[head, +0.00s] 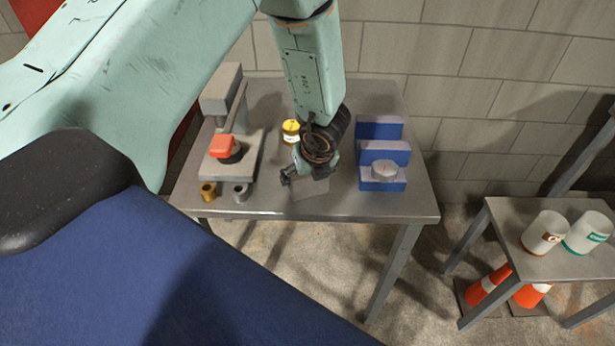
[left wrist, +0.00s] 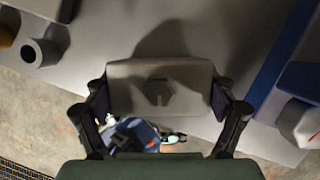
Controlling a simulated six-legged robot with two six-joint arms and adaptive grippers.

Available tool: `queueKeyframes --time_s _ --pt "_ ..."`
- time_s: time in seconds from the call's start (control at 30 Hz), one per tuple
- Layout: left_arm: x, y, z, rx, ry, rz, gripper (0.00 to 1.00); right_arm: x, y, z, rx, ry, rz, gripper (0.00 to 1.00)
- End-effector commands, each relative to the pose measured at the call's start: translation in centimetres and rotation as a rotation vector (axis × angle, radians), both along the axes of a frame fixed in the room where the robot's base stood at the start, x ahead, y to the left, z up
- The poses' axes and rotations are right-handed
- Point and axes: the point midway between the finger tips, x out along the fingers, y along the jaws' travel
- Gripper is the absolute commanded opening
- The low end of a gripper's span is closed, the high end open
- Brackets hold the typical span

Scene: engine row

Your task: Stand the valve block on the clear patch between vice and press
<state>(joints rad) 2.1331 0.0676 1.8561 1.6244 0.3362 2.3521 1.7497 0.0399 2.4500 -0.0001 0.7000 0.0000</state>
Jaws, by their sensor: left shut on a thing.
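My left gripper (head: 308,174) is over the front middle of the metal table, between the press and the vice. In the left wrist view, the gripper (left wrist: 160,98) is shut on the grey valve block (left wrist: 160,72), one finger at each end. A hexagonal boss shows on the block's face. In the head view the block (head: 311,189) is partly hidden by the gripper. I cannot tell whether it touches the table. The grey press (head: 222,95) stands at left, the blue vice (head: 383,152) at right. My right gripper is not in view.
A red and black part (head: 224,147) sits on the press base. A brass bush (head: 208,191) and a grey bush (head: 240,192) stand in front of it. A yellow-topped container (head: 291,130) stands behind the gripper. A side table (head: 550,265) holds two cups.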

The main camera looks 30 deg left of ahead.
Motion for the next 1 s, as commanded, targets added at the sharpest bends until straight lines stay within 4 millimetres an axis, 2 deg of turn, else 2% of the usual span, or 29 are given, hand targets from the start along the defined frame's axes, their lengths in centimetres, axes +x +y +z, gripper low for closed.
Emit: queueKeyframes --time_s 0.33,0.37,0.53,1.0 --pt "0.09 0.02 -0.27 0.001 -0.002 0.000 0.27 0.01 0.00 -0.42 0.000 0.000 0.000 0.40" --pt "0.00 0.00 -0.35 0.000 0.000 0.000 0.85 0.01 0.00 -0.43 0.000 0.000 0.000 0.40" --pt "0.00 0.01 -0.23 0.000 0.000 0.000 0.99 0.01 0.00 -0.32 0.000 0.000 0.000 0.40" --pt "0.00 0.00 0.23 0.000 0.000 0.000 1.00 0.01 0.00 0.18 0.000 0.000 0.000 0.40"
